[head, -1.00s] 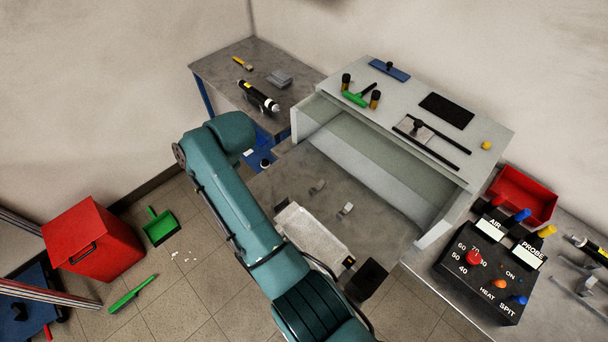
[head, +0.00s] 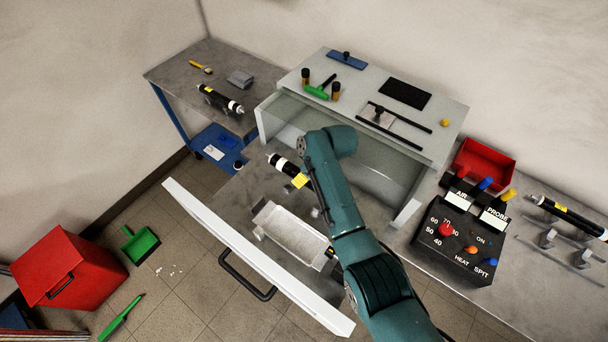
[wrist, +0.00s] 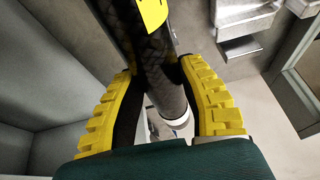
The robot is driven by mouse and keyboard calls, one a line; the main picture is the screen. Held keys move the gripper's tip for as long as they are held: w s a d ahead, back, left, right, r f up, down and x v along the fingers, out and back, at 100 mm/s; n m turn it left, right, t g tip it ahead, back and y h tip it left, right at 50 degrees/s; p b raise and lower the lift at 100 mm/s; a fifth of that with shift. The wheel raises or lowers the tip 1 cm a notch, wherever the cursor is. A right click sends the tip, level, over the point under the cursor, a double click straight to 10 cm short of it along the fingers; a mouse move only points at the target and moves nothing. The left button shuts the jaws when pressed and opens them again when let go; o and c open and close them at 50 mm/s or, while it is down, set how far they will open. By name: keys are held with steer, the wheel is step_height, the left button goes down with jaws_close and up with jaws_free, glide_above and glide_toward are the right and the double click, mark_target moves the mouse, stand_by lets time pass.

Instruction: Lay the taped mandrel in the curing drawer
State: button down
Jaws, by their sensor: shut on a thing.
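The taped mandrel (head: 284,166) is a dark rod with a white end and a yellow label. Its near part is hidden behind my arm in the head view. In the wrist view my gripper (wrist: 158,74) is shut on the mandrel (wrist: 160,84), with yellow-padded fingers on either side of its dark woven surface. The curing drawer (head: 250,250) stands open, its white front and black handle facing the floor area at lower left. The mandrel is over the drawer area; I cannot tell its height or whether it touches a support.
A pale tray (head: 292,236) lies near the drawer front. The grey cabinet (head: 445,125) behind carries tools. Other dark mandrels lie on the left bench (head: 175,78) and on a right-hand stand (head: 548,236). A control box (head: 458,245) and red bin (head: 487,160) stand at right.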

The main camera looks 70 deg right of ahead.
steer(key=shift+r, duration=0.15)
steer(key=shift+r+p, duration=0.1)
steer(key=shift+p, duration=0.25)
step_height(320, 180, down, 6)
steer(key=b, duration=0.4)
steer(key=shift+r, duration=0.2)
steer(key=shift+f+b, duration=0.4)
steer(key=shift+f, duration=0.2)
steer(key=c, duration=0.6)
jaws_free()
steer(key=v, duration=1.2)
steer(key=shift+d, duration=0.1)
